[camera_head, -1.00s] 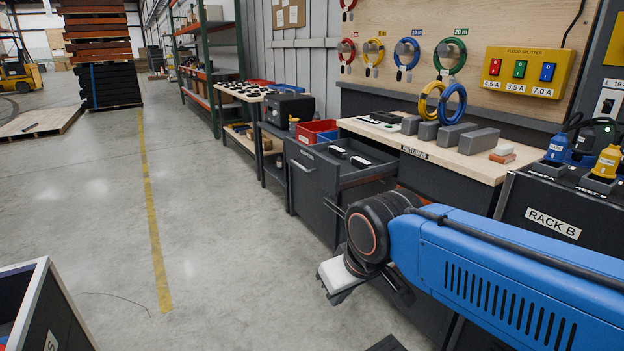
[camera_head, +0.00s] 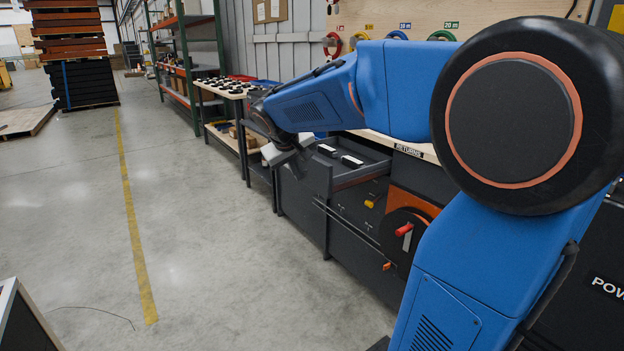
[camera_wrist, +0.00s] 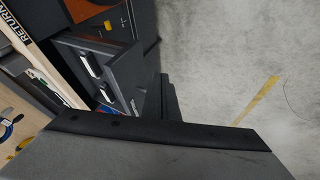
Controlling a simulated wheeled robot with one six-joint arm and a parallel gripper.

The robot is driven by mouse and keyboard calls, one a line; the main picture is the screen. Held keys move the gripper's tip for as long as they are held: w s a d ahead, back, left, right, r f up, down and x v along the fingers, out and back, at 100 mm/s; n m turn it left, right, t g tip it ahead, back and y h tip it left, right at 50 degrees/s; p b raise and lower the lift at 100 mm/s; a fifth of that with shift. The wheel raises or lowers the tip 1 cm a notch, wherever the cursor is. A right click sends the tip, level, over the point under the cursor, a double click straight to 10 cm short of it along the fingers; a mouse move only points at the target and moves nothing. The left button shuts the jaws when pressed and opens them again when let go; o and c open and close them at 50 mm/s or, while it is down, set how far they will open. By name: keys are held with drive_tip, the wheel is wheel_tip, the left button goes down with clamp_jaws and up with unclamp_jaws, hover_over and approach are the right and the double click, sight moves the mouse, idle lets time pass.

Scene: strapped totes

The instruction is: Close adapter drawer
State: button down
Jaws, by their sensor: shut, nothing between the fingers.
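The adapter drawer (camera_head: 345,178) is pulled out from the dark cabinet under the bench, its grey front (camera_head: 307,203) facing the aisle. Black-and-white adapters (camera_head: 351,161) lie inside it. The drawer also shows in the wrist view (camera_wrist: 128,72), with the adapters (camera_wrist: 88,62) in it. My gripper (camera_head: 299,168) is shut and empty, pointing down at the outer side of the drawer front and covering part of its top.
A bench edge marked RETURNS (camera_head: 408,151) is above the cabinet. An orange panel with a red-handled rotary switch (camera_head: 404,229) is right of the drawer. A table with black-and-white items (camera_head: 226,87) stands beyond. The floor (camera_head: 200,240) left of the drawer is clear.

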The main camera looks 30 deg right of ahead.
drive_tip(key=shift+w+d+f, duration=1.3)
drive_tip(key=shift+d, duration=0.4)
drive_tip(key=shift+w+d+f, duration=1.3)
drive_tip(key=shift+w+d, duration=0.05)
drive_tip(key=shift+d, duration=0.3)
drive_tip(key=shift+w+d+f, duration=1.3)
drive_tip(key=shift+d, duration=0.4)
drive_tip(key=shift+d, duration=0.1)
drive_tip(key=d, duration=2)
drive_tip(key=w+d, duration=0.1)
drive_tip(key=d, duration=0.9)
drive_tip(key=shift+d+r, duration=0.1)
drive_tip(key=shift+d, duration=0.15)
drive_tip(key=shift+r, duration=0.1)
